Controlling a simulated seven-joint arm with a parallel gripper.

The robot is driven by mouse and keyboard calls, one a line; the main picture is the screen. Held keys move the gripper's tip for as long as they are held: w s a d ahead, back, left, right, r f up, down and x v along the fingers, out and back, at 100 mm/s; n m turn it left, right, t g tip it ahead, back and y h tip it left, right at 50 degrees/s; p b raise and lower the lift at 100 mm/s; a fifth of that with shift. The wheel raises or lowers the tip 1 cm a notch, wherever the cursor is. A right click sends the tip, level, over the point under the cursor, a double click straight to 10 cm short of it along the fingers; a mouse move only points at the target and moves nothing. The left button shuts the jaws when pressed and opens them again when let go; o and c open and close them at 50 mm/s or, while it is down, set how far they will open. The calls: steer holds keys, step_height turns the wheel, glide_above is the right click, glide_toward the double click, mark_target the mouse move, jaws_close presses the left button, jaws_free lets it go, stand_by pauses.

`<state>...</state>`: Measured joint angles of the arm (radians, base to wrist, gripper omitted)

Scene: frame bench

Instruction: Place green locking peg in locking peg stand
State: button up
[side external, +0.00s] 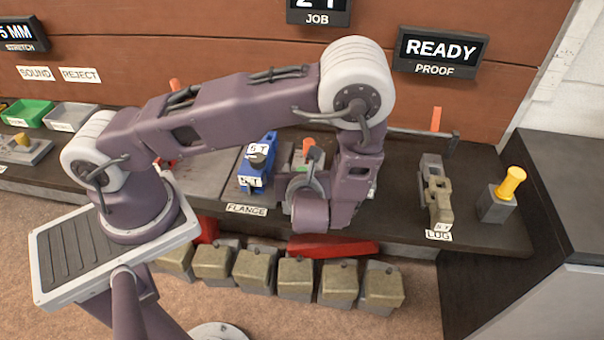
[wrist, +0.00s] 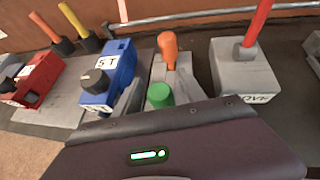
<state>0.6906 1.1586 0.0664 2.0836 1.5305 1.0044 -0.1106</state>
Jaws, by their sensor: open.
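The green locking peg (wrist: 160,95) stands upright on a pale grey base (wrist: 187,88) in the wrist view. An orange-topped peg (wrist: 168,48) is just behind it, and it also shows in the side view (side external: 309,146). I cannot tell for sure which grey piece is the locking peg stand. My gripper (side external: 310,212) is open, low over the front of the bench, close in front of the grey base. Its dark housing (wrist: 180,140) fills the bottom of the wrist view. Its fingertips are hidden, and nothing is seen held.
A blue clamp block (wrist: 108,78) is left of the green peg, with a red block (wrist: 32,80) farther left. A grey block with a red peg (wrist: 258,25) is to the right.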

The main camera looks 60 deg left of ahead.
steer(key=v, duration=1.1)
steer(key=s+a+r+n+g+h, duration=0.2)
steer(key=s+a+r+n+g, duration=0.15)
steer(key=r+n, duration=0.35)
steer(key=s+a+r+n+g+h, duration=0.2)
steer(key=s+r+n, duration=0.2)
steer(key=r+n, duration=0.3)
steer(key=s+d+r+n+t+h, duration=0.3)
steer(key=s+r+n+h, duration=0.3)
steer(key=r+n, duration=0.3)
steer(key=shift+n+t, duration=0.7)
steer(key=shift+t, duration=0.15)
